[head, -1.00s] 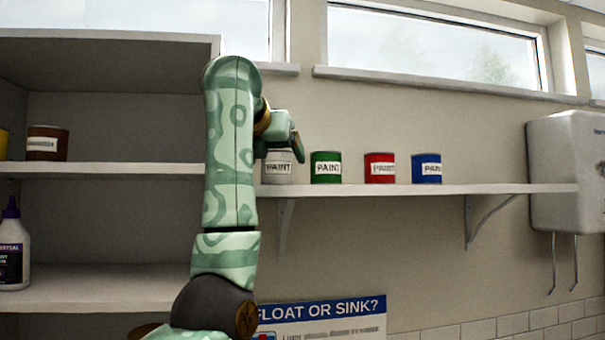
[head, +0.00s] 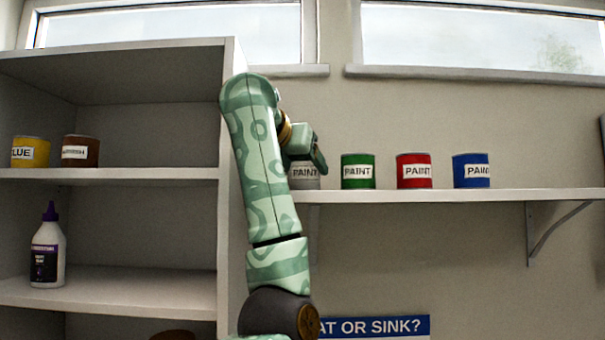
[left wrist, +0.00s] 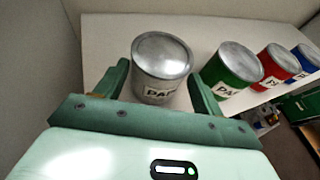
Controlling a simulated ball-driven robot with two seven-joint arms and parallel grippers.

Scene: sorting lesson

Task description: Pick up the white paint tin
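The white paint tin (head: 305,176) stands at the left end of the wall shelf, partly hidden behind my left gripper (head: 318,160) in the head view. In the left wrist view the white tin (left wrist: 161,62) stands upright, its grey lid and part of its label showing. My left gripper (left wrist: 158,88) is open there, one finger on each side of the tin's near part. I cannot tell whether the fingers touch it. My right gripper is in neither view.
Green (head: 358,171), red (head: 413,171) and blue (head: 471,170) paint tins stand to the right on the wall shelf (head: 450,196). The green tin is close beside the right finger in the wrist view. A shelf unit (head: 110,174) with tins and a bottle (head: 47,250) stands left.

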